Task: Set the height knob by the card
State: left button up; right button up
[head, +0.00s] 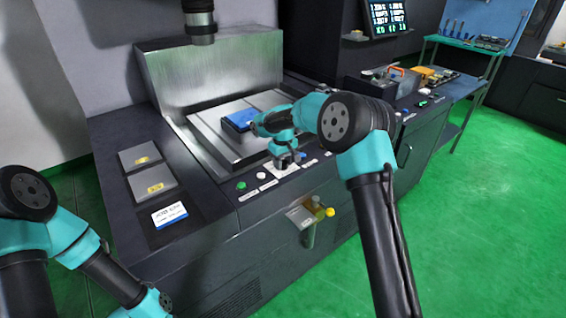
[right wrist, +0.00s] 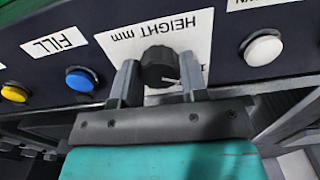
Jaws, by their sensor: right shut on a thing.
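The height knob (right wrist: 158,66) is black and round with a pale pointer line, on a white plate (right wrist: 115,42) marked "HEIGHT mm". My right gripper (right wrist: 158,84) is shut on the knob, one finger on each side. In the head view, my right gripper (head: 287,160) is over the front panel and hides most of the knob. The card (head: 170,215) is white with a blue band and lies on the left of the machine top; its writing is too small to read. My left arm is at the lower left, its fingers out of view.
A blue button (right wrist: 80,79) marked "FILL" and a white button (right wrist: 263,48) flank the knob plate. A yellow button (right wrist: 14,93) is farther left. A green button (head: 241,186) is on the panel.

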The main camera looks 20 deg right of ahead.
aim_at(283, 162)
dwell(0.3)
jog(key=o, duration=0.9)
jog(key=shift+o, duration=0.2)
notch_tip(283, 162, up, 18)
jog(key=shift+f, duration=0.25)
jog(key=shift+d+f, duration=0.1)
